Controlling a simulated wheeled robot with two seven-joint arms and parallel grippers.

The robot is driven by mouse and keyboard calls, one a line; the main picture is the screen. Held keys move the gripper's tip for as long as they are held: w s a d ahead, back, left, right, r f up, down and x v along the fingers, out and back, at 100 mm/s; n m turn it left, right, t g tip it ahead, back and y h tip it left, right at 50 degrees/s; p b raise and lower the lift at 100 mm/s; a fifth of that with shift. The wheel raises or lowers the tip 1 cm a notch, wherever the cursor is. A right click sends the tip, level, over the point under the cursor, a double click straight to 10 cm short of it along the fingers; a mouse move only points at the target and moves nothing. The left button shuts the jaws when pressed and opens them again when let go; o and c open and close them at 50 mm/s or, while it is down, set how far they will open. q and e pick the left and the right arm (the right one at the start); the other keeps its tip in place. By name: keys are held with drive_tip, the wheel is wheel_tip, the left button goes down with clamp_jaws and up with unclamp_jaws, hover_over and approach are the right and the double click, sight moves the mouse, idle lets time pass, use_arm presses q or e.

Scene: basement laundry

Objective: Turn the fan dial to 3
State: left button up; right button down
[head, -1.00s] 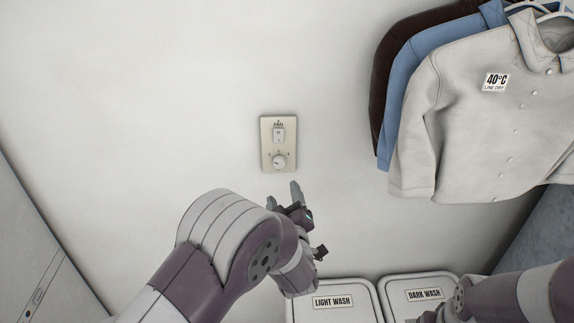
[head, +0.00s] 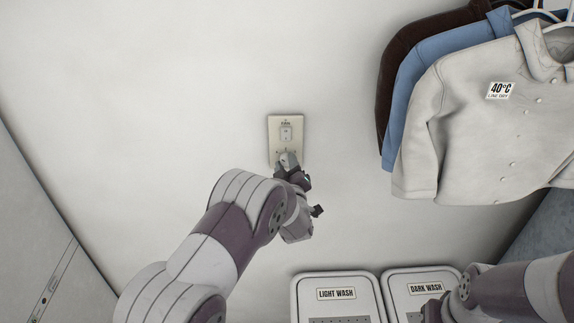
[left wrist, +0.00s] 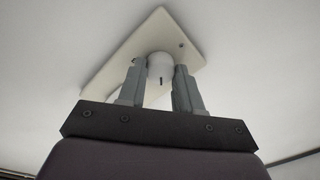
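A light wash bin (head: 336,282) and a dark wash bin (head: 425,279) stand below. A white shirt (head: 470,130), a blue one and a dark brown one hang at the right. The wall left of and above the plate is bare.

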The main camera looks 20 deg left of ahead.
use_arm(q)
drive_tip(key=shift+a, duration=0.1)
drive_tip(key=c, duration=0.3)
